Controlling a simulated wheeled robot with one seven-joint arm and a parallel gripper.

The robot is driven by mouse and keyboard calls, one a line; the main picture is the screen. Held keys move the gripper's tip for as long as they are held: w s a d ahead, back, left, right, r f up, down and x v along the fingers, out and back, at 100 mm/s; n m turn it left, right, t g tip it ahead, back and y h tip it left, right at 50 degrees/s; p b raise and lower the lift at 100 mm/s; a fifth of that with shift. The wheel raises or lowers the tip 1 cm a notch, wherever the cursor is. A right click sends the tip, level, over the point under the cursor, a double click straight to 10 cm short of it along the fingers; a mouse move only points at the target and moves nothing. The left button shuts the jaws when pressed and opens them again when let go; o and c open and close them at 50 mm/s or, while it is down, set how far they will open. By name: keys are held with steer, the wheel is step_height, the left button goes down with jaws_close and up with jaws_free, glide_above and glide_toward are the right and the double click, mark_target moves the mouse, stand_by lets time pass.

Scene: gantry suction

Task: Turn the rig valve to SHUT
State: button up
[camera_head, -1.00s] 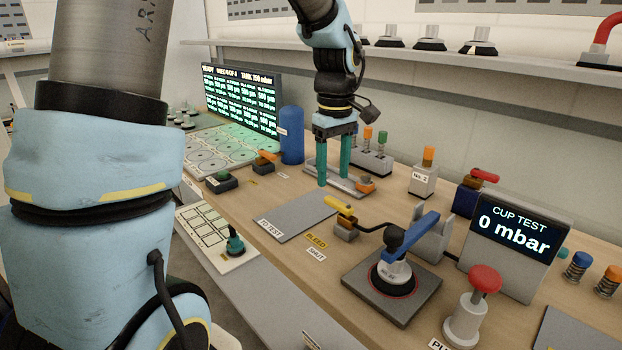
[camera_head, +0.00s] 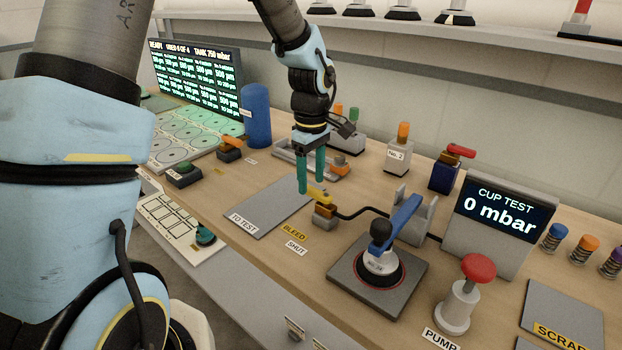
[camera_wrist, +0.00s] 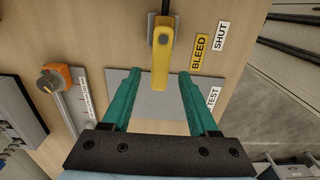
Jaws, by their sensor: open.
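The rig valve is a small block (camera_head: 325,213) with a yellow lever (camera_head: 319,196) on top, beside the yellow BLEED label (camera_head: 294,233) and the white SHUT label (camera_head: 296,248). In the wrist view the yellow lever (camera_wrist: 160,60) points down the picture toward my gripper, parallel to the BLEED label (camera_wrist: 199,52); the SHUT label (camera_wrist: 221,37) lies farther right. My gripper (camera_head: 311,186) is open, its green fingers pointing down at the lever's free end. In the wrist view the lever end shows between the fingertips (camera_wrist: 160,75), with a gap on each side. I cannot tell whether anything touches.
A grey TO TEST plate (camera_head: 265,207) lies left of the valve. A black hose (camera_head: 360,212) runs from the valve to the cup stand (camera_head: 408,218). A blue-handled cup tool (camera_head: 400,222), the CUP TEST display (camera_head: 500,215) and the red-topped pump button (camera_head: 478,268) stand right.

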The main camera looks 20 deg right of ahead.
steer(key=shift+f, duration=0.85)
steer(key=shift+c, duration=0.2)
jaws_close()
stand_by(0.7)
